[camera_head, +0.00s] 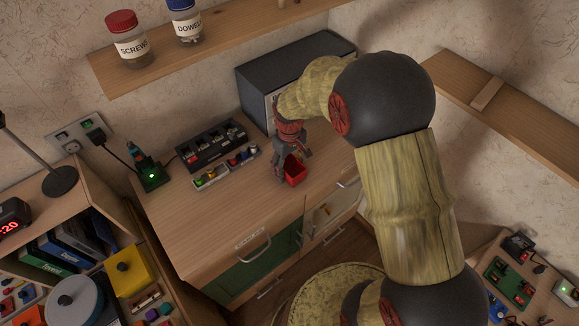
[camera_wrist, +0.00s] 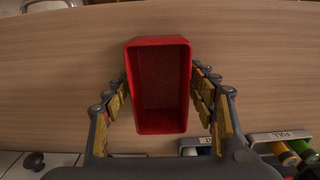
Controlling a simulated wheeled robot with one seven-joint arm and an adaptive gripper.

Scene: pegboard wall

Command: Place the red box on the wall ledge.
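The red box (camera_head: 294,171) is an open-topped bin at the right part of the wooden cabinet top (camera_head: 215,225). My gripper (camera_head: 290,165) points down at it. In the wrist view the red box (camera_wrist: 160,88) is empty inside, and the fingers of my gripper (camera_wrist: 160,78) press in on its two sides, the tips appearing to touch it. I cannot tell whether its base is off the cabinet top. One wooden wall ledge (camera_head: 450,80) is at the right with a small wooden block on it. Another wall ledge (camera_head: 235,38) is at the upper left.
A screws jar (camera_head: 128,45) and a dowels jar (camera_head: 186,25) stand on the left ledge. A dark grey cabinet (camera_head: 290,62) stands behind my gripper. A black organizer (camera_head: 210,145) and small bins (camera_head: 228,168) lie left of the box. The front of the cabinet top is clear.

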